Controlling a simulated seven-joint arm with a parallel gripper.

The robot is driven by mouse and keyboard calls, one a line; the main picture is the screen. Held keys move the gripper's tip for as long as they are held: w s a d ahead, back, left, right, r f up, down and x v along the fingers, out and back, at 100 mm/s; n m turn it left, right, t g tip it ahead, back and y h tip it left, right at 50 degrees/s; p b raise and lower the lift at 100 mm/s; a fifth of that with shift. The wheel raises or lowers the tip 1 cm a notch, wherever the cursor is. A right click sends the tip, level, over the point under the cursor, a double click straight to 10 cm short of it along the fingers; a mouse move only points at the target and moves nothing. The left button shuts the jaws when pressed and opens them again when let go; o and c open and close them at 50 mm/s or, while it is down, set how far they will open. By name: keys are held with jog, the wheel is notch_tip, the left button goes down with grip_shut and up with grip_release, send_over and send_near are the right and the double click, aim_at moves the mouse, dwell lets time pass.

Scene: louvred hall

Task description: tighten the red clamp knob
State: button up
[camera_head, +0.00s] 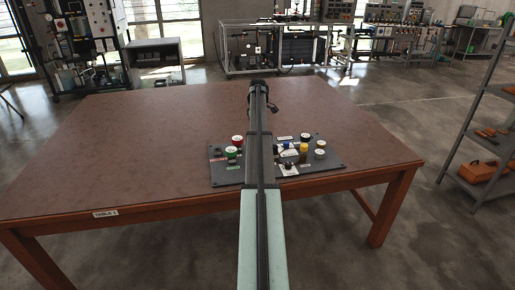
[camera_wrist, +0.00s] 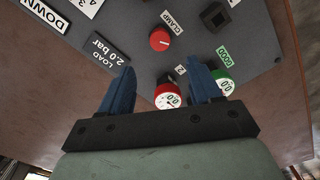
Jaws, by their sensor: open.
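The red clamp knob (camera_wrist: 159,40) is a small round knob on a dark grey panel (camera_wrist: 135,38), beside a label reading CLAMP (camera_wrist: 173,22), in the wrist view. My gripper (camera_wrist: 160,66) shows two blue fingers, spread apart and empty. In the picture the knob lies just beyond the fingertips, roughly centred between them, and looks untouched. In the head view the panel (camera_head: 325,181) lies on the table near its front edge. My arm covers its middle there, and I cannot make out the clamp knob or my fingers in that view.
A red-rimmed dial (camera_wrist: 168,97) and a green-rimmed dial (camera_wrist: 224,83) stand close to my fingers. A black square part (camera_wrist: 222,16) sits right of the knob. The brown table (camera_head: 150,135) is clear left of the panel. A shelf rack (camera_head: 480,140) stands at right.

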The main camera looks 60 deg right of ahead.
notch_tip(320, 180, down, 11)
jog(key=shift+r, duration=0.2)
dwell(0.4)
jog(key=c, duration=1)
